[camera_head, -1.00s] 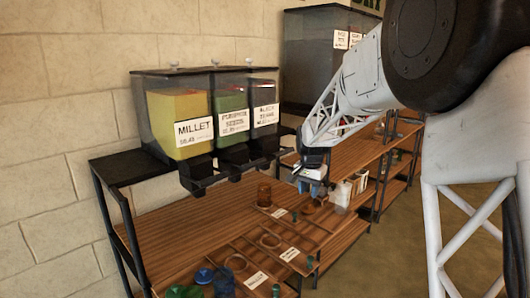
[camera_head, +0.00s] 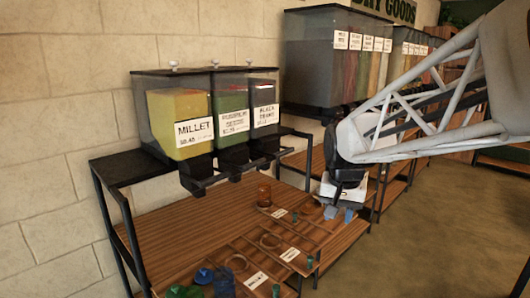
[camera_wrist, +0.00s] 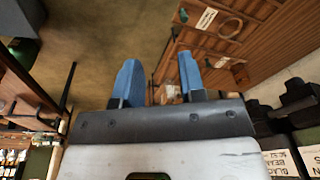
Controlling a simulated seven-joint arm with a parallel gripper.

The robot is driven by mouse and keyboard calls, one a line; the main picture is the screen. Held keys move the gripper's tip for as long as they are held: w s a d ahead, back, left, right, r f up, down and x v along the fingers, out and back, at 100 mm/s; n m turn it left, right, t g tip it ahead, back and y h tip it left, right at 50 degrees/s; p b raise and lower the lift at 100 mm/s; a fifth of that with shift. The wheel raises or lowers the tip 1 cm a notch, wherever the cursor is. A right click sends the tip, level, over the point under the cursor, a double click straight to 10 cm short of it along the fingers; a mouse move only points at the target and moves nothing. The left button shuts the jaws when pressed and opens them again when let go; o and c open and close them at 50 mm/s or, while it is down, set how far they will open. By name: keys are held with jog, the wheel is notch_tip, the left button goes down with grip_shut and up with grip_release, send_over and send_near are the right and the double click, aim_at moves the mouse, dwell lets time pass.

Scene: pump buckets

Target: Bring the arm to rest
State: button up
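My gripper (camera_head: 339,214) hangs with its blue fingertips down at the right end of the wooden counter (camera_head: 170,235), in front of the lower shelves. In the wrist view its two blue fingers (camera_wrist: 160,82) stand apart with nothing held between them. Beyond them lie brown floor and the counter edge. A brown jar (camera_head: 264,194) stands on the counter to the left of my gripper, apart from it.
Dispensers of millet (camera_head: 180,122), a green product (camera_head: 231,113) and a black product (camera_head: 264,105) stand on a black shelf. Open floor (camera_head: 430,240) is at the right.

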jog(key=s+f+n, duration=0.1)
jog(key=s+f, duration=0.1)
jog(key=s, duration=1)
jog(key=s+d+f+n, duration=0.1)
jog(key=s+f+n, duration=0.1)
jog(key=s, duration=0.9)
jog(key=shift+s+t, duration=0.35)
jog(key=shift+t, duration=0.05)
